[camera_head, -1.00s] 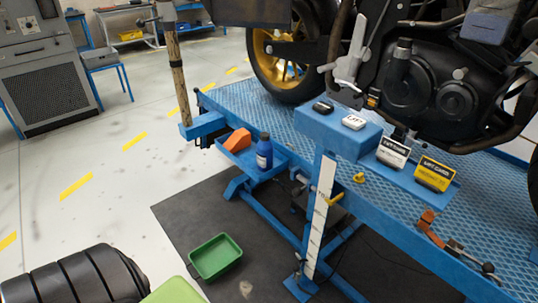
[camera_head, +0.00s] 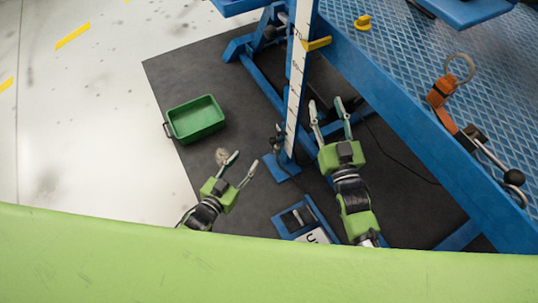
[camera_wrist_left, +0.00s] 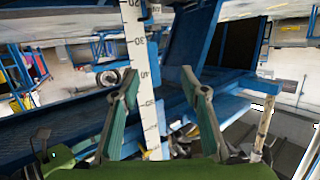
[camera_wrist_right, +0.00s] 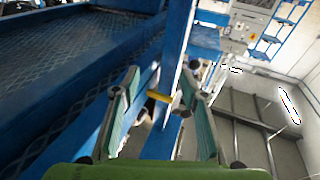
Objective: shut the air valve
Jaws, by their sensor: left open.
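A small yellow knob (camera_head: 362,22) stands on the near edge of the blue lift; it may be the air valve's handle, but I cannot tell for sure. My right gripper (camera_head: 327,108) is open and empty, below the pointer and just right of the post, apart from the knob. My left gripper (camera_head: 244,164) is open and empty, lower and left of the post, above the dark mat.
A green tray (camera_head: 196,119) lies on the dark mat (camera_head: 160,75). A blue pedal box (camera_head: 283,221) is on the floor between my arms. Open floor is at the left.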

